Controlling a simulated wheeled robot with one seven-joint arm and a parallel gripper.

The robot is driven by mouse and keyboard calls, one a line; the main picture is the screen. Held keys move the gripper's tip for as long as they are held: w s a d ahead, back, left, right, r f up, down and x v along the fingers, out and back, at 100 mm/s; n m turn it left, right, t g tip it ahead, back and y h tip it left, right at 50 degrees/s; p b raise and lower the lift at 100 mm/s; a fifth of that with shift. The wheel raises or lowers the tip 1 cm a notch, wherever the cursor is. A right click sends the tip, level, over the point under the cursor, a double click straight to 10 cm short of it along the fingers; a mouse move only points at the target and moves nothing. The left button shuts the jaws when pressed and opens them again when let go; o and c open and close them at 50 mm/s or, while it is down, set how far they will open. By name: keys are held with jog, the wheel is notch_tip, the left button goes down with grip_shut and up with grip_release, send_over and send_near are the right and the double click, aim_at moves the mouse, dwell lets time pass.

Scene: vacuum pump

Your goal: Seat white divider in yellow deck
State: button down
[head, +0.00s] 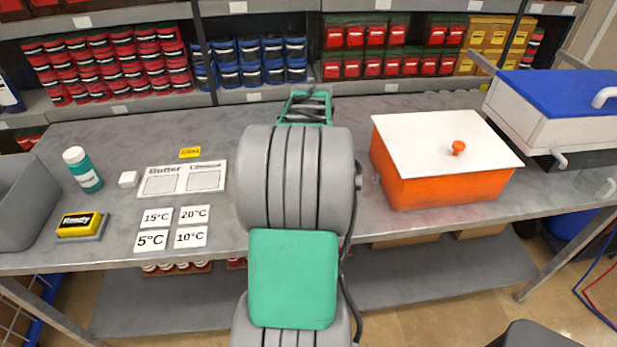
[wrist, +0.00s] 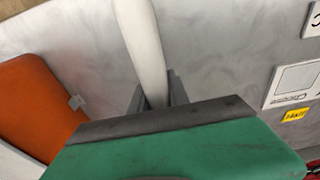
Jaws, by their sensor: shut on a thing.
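My gripper (wrist: 155,97) shows in the wrist view, its dark fingers shut on a long, smooth white piece. This piece, which looks like the white divider (wrist: 142,40), runs from between the fingers to the top edge of the picture. Its far end is out of view. In the head view my arm hides the fingers and the white piece. I cannot make out a yellow deck for certain. A small yellow and black block (head: 81,225) marked "Ready" lies at the left front of the bench, well apart from my arm.
An orange box (head: 445,188) with a white lid stands right of my arm. Left are a Butter/Cheese card (head: 183,178), a yellow tag (head: 190,152), temperature cards (head: 156,217), a teal bottle (head: 86,171) and a grey bin (head: 22,210). Stocked shelves (head: 255,95) line the back.

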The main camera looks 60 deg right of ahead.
jog(key=shift+f, duration=0.15)
jog(key=c, duration=1.3)
grip_release()
jog(key=shift+o, duration=0.2)
